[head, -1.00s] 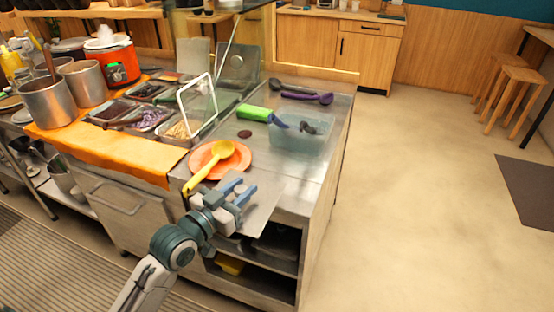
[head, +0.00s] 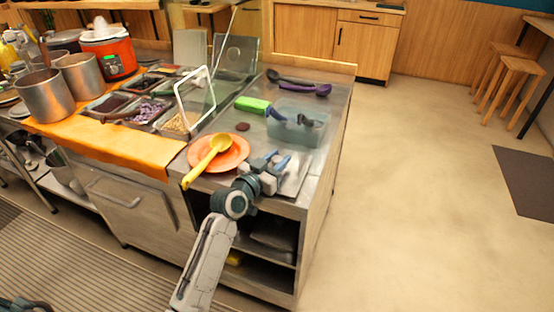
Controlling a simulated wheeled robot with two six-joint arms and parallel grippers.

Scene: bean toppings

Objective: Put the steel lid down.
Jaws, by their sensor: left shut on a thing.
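The steel lid (head: 297,177) is a flat, shiny grey sheet at the front right corner of the steel counter (head: 318,160). My left gripper (head: 278,166) is shut on it from its left side and partly covers it. The lid looks nearly level and low, but I cannot tell whether it touches the counter top. My right gripper is out of view.
An orange plate (head: 231,158) with a yellow ladle (head: 204,163) lies just left of the gripper. A clear bluish tub (head: 298,128) stands behind the lid. Topping pans (head: 178,124) sit further left. The counter's right edge is close to the lid.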

